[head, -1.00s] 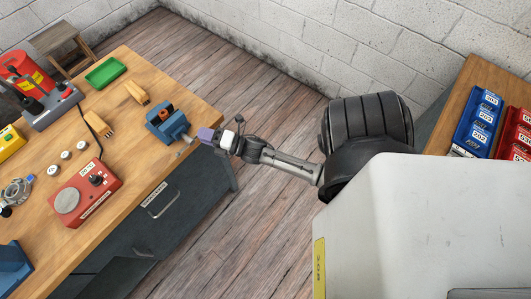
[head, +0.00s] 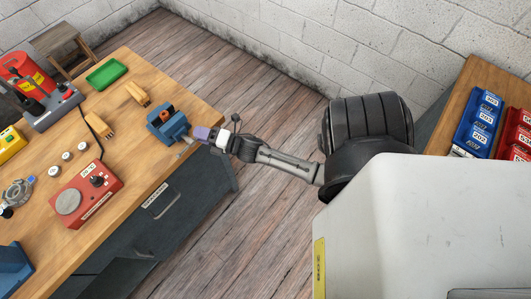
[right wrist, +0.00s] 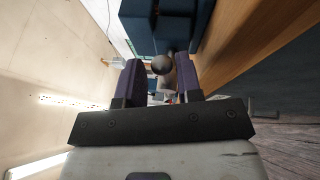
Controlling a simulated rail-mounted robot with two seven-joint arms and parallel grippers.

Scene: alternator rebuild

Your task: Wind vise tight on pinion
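The blue vise (head: 167,125) stands at the right corner of the wooden bench. A small orange-brown part, seemingly the pinion (head: 166,115), shows at its jaws; I cannot tell how firmly it is held. My right gripper (head: 202,133), with purple fingers, is at the vise's front, by its handle. In the right wrist view the fingers of this gripper (right wrist: 158,75) are apart, with a dark round handle knob (right wrist: 161,65) between them and some gap visible. The vise body (right wrist: 160,25) is just beyond. My left gripper is not in view.
Blue bins (head: 474,122) and red bins (head: 515,134) stand on another bench at right. The floor between is clear.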

